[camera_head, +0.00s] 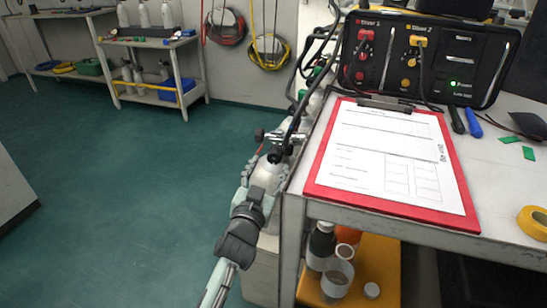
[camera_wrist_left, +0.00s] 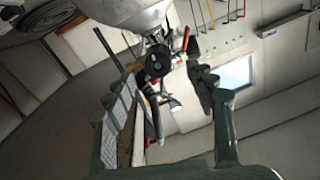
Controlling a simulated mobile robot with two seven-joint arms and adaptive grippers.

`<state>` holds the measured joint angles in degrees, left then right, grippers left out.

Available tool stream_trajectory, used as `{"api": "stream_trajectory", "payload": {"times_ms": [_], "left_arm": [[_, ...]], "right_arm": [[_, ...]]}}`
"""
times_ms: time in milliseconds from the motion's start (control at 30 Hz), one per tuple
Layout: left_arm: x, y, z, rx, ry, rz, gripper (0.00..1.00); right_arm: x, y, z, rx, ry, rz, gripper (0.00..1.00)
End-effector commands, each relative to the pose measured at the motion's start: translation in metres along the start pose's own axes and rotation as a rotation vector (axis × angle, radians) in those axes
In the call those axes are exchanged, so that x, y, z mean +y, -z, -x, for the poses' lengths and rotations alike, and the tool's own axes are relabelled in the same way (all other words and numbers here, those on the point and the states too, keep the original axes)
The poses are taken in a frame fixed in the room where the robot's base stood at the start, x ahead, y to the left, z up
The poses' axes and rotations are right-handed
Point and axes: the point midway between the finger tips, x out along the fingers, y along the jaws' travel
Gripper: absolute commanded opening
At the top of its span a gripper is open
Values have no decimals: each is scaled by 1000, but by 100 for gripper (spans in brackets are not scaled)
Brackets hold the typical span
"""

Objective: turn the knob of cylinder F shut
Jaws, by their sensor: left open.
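A white cylinder (camera_head: 268,168) with a dark valve on top stands beside the left edge of the workbench in the head view. A small black knob (camera_head: 260,134) sticks out at the left of its valve; no letter F is readable. My left gripper (camera_head: 265,172) is open at the cylinder, with its fingers at either side. In the left wrist view, a black round knob (camera_wrist_left: 157,61) shows between the fingertips of the gripper (camera_wrist_left: 166,78), below the white cylinder's body (camera_wrist_left: 130,10). I cannot tell whether the fingers touch it. My right gripper is not in view.
The workbench (camera_head: 490,170) bears a red clipboard (camera_head: 470,212), a black diver panel (camera_head: 430,60) and yellow tape (camera_head: 535,222). Cables hang close above the cylinder. More cylinders stand behind it. The green floor (camera_head: 120,200) at left is clear.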

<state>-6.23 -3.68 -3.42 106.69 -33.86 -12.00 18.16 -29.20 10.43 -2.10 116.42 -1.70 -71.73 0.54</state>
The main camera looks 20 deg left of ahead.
Motion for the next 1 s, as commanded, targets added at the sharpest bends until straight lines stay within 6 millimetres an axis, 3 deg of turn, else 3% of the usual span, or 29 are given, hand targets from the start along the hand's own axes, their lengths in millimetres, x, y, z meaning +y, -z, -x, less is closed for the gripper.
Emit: {"api": "stream_trajectory", "payload": {"times_ms": [100,300,667,1000], "left_arm": [[-1,1,-22,1,1,-2,56],[0,-1,-46,-2,0,1,56],[0,-1,-54,-4,0,1,56],[0,-1,-53,-4,0,0,16]], "right_arm": [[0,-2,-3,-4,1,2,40],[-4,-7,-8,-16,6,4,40],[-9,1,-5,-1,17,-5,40],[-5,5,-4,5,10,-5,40]]}}
